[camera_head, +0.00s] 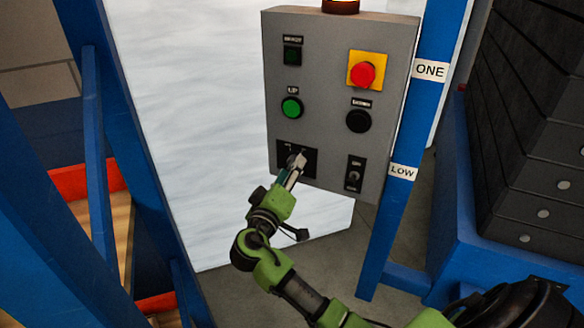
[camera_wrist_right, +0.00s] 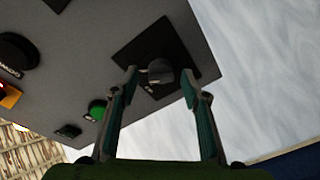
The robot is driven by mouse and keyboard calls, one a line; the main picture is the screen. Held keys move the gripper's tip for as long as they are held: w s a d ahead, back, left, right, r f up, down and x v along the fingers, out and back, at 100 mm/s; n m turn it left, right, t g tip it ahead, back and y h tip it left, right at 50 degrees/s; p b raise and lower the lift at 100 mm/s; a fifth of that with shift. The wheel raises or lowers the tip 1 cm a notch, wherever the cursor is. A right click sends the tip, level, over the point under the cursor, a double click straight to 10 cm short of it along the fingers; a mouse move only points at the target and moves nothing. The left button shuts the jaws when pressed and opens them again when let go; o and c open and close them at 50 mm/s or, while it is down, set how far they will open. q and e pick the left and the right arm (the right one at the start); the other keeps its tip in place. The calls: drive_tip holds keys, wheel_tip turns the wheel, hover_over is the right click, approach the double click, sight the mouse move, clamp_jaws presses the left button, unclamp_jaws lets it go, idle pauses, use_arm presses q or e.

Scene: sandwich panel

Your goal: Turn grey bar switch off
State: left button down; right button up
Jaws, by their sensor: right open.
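The grey control panel (camera_head: 327,75) hangs between blue posts in the head view. The grey bar switch (camera_head: 297,160) sits on a black plate at the panel's lower left. In the right wrist view the switch (camera_wrist_right: 161,72) shows as a grey rounded knob on a tilted black square plate (camera_wrist_right: 190,45). My right gripper (camera_head: 299,166) is at the switch, and its fingers cover part of it in the head view. In the wrist view the right gripper (camera_wrist_right: 160,82) is open, with one fingertip on each side of the knob. Contact cannot be told. My left gripper is not in view.
Above the switch are a green button (camera_head: 292,108) and a red emergency button (camera_head: 362,73) on yellow. A black button (camera_head: 358,120) and a small black toggle switch (camera_head: 354,174) are to the right. A blue post (camera_head: 405,140) stands beside the panel.

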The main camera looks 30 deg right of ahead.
drive_tip(key=shift+x, duration=0.9)
drive_tip(key=c, duration=1.1)
drive_tip(key=shift+o, duration=0.2)
drive_tip(key=shift+w+r+n+g+p, duration=0.15)
drive_tip(key=shift+n+g+p, duration=0.1)
drive_tip(key=shift+n+p, duration=1.65)
drive_tip(key=shift+s+r+n+g+p, duration=0.1)
drive_tip(key=shift+n+g+p, duration=0.1)
drive_tip(key=shift+n+p, duration=1.7)
drive_tip(key=shift+w+r+n+g+p, duration=0.15)
drive_tip(key=shift+n+g+p, duration=0.1)
drive_tip(key=shift+n+p, duration=1.65)
drive_tip(key=shift+s, duration=0.1)
